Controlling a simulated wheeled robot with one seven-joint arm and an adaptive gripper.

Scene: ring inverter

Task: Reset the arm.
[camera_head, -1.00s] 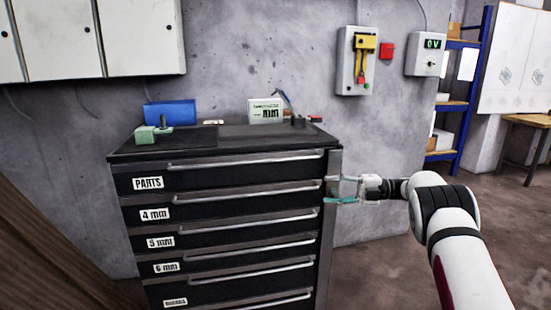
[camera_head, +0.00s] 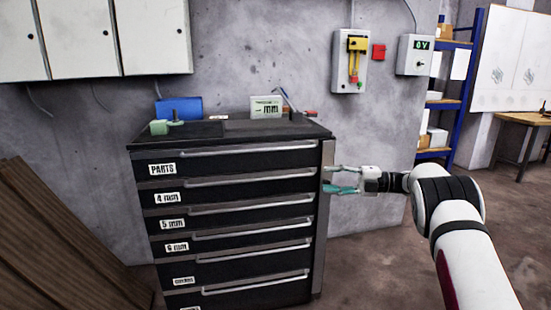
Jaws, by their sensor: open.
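My gripper (camera_head: 342,180) is open and empty at the right of the picture. Its fingers point left toward the right side of a black drawer cabinet (camera_head: 232,165). The fingertips show in front of or close beside the cabinet's right edge; I cannot tell whether they touch it. My arm reaches in from the lower right, with the wrist about level.
The cabinet has several shut drawers, labelled PARTS and sizes in mm. A switch box (camera_head: 349,60) hangs on the wall. Wooden boards (camera_head: 65,245) lean at left.

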